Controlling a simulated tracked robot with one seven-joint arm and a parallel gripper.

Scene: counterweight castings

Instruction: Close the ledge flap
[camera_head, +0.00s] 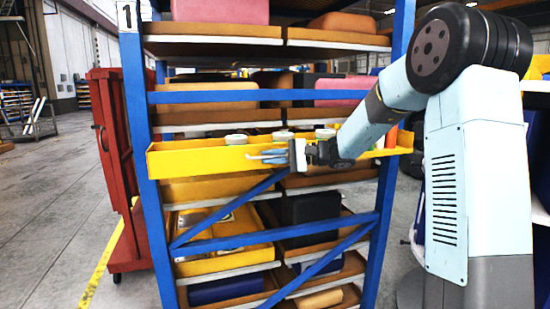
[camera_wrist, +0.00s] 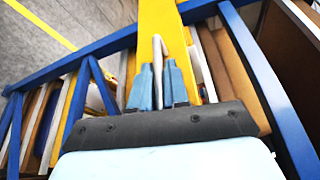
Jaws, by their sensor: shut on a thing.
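The yellow ledge (camera_head: 195,162) runs across the front of the blue rack at mid height, and its yellow surface also shows in the wrist view (camera_wrist: 160,14). My gripper (camera_head: 268,156) is in front of the ledge, left of its middle, pointing left. In the wrist view my two blue fingers (camera_wrist: 159,82) are shut around a thin pale bar (camera_wrist: 158,52), which looks like the handle of the ledge flap. The fingers hide part of the bar. I cannot tell the flap's exact angle.
Several small round items, one of them a pale-topped piece (camera_head: 237,139), stand along the ledge. The blue rack (camera_head: 140,120) holds trays of castings above and below, with diagonal braces (camera_head: 225,210). A red cabinet (camera_head: 115,165) stands left of it.

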